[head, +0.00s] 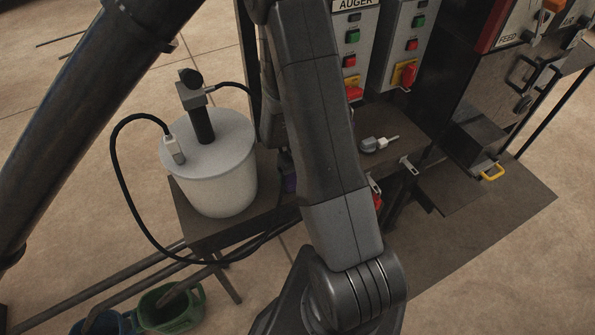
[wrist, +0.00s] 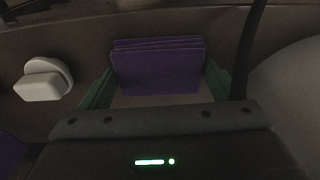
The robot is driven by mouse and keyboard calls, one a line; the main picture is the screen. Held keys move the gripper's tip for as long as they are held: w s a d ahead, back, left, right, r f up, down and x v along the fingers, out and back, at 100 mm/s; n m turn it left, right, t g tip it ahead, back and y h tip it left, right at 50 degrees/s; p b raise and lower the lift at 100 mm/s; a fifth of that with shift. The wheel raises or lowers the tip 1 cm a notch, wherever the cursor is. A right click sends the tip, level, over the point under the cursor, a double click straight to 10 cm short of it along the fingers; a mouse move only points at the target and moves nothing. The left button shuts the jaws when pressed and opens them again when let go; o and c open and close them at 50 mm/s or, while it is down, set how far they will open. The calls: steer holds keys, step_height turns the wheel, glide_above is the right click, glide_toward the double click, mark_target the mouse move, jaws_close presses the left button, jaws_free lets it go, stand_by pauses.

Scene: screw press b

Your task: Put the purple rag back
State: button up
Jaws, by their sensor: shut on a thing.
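The purple rag (wrist: 158,70) is a folded stack of layers between the green-tipped fingers of my gripper (wrist: 155,88) in the wrist view. My gripper is shut on it. In the head view my own arm hides the gripper and most of what is under it. A small purple patch (head: 289,182) shows beside the arm at the table. Another purple patch (wrist: 8,152) lies at the lower left edge of the wrist view. I cannot tell whether the held rag touches the surface below.
A brown table (head: 230,226) carries a white bucket (head: 222,190) with a black hose. A white-and-grey fitting (head: 370,145) lies on the table right of my arm; the wrist view shows it too (wrist: 42,80). Control boxes (head: 402,45) stand behind. Green (head: 185,312) and blue buckets are below.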

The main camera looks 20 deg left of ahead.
steer(key=shift+f, duration=0.15)
steer(key=o, duration=1)
steer(key=shift+c, duration=0.2)
step_height(320, 180, up, 12)
steer(key=d, duration=0.1)
steer(key=shift+s, duration=0.45)
